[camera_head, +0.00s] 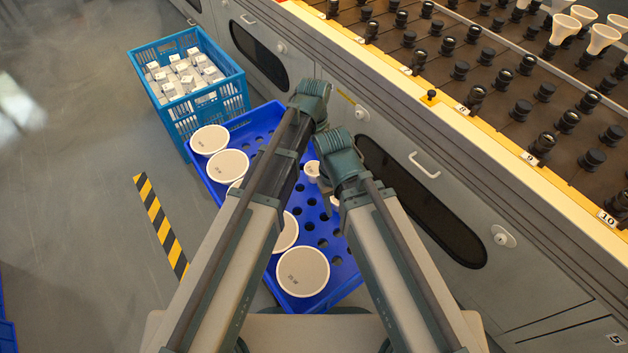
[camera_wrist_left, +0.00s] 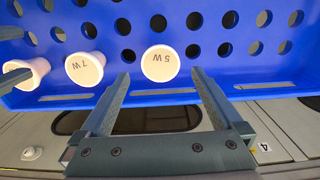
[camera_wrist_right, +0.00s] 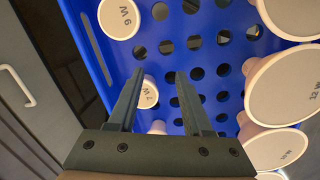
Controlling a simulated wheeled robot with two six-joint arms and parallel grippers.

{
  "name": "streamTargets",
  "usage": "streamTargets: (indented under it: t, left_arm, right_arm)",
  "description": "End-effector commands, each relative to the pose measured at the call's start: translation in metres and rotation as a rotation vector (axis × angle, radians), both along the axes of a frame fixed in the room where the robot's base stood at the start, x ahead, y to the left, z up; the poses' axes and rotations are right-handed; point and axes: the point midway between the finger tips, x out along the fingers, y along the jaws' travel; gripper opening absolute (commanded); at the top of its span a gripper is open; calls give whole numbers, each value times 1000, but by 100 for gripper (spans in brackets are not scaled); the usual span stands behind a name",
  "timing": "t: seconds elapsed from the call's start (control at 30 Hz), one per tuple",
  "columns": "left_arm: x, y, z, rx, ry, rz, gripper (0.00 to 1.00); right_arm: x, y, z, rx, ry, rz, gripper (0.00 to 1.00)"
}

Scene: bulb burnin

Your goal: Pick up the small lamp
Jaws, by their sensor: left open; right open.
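My right gripper (camera_wrist_right: 160,73) is open and empty. A small lamp marked 7 W (camera_wrist_right: 149,93) shows between its fingers in the right wrist view. In the head view a small white lamp (camera_head: 312,168) shows between my wrists; its label is too small to read.
Larger round white lamps (camera_head: 303,272) stand along the tray's other side. A 9 W lamp (camera_wrist_right: 119,18) is near my right gripper. A blue crate (camera_head: 207,107) of white boxes is behind the tray.

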Motion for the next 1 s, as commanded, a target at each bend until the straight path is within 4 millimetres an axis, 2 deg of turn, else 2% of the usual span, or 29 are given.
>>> streamTargets:
  t: [0.03,0.43,0.8,1.0]
  left_arm:
    - [0,0,-12,0,0,0,100]
    - [0,0,-21,0,0,0,100]
    - [1,-1,-64,0,0,0,100]
    - [1,-1,-69,0,0,0,100]
  right_arm:
    - [0,0,-12,-1,0,0,50]
    - [0,0,-21,-2,-1,1,50]
    - [1,-2,-64,-8,-4,4,50]
    - [1,-2,-69,-10,-4,4,50]
